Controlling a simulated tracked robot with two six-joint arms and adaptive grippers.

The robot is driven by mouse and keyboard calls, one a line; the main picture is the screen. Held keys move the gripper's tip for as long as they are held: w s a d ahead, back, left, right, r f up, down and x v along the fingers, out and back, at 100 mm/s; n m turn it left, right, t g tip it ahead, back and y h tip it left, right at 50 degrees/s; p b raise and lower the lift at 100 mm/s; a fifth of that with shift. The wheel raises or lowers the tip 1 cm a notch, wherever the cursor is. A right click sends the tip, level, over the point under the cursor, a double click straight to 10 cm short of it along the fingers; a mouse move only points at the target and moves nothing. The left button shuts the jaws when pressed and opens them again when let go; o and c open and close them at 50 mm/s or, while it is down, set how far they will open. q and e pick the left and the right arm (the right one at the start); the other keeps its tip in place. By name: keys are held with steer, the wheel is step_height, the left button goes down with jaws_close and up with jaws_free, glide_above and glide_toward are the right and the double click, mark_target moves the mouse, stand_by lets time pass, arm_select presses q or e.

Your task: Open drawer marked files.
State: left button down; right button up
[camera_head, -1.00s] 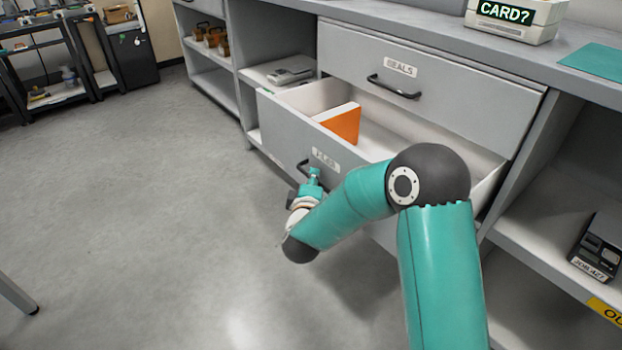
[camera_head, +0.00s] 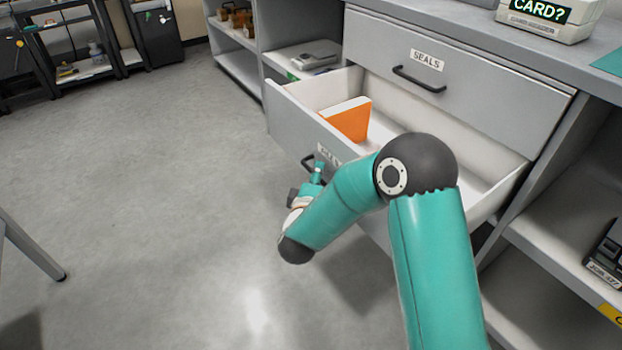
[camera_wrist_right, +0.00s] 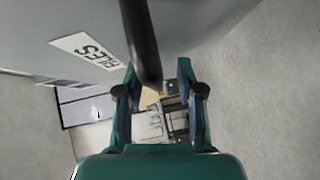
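The drawer labelled FILES (camera_head: 288,122) is pulled out from the cabinet, below a shut drawer labelled SEALS (camera_head: 470,85). An orange folder or book (camera_head: 349,122) stands in it near its left end. My right gripper (camera_head: 318,176) is at the front of the FILES drawer, at its dark bar handle (camera_head: 307,163). In the right wrist view the handle (camera_wrist_right: 142,45) runs between the two fingers of my right gripper (camera_wrist_right: 158,75), which stand apart with a gap visible. The FILES label (camera_wrist_right: 88,50) shows beside it. My left gripper is out of view.
A card reader (camera_head: 545,20) stands on the countertop at the upper right. Open shelves flank the drawers, with a grey device (camera_head: 314,55) on the left one. Clear floor (camera_head: 160,190) lies left of the drawer. A table leg (camera_head: 35,250) shows at the left edge.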

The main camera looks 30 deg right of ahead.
steer(key=shift+s+a+r, duration=0.1)
steer(key=shift+a, duration=0.05)
steer(key=v, duration=1.1)
steer(key=shift+s+a, duration=0.2)
steer(key=shift+s, duration=0.1)
steer(key=shift+d, duration=0.1)
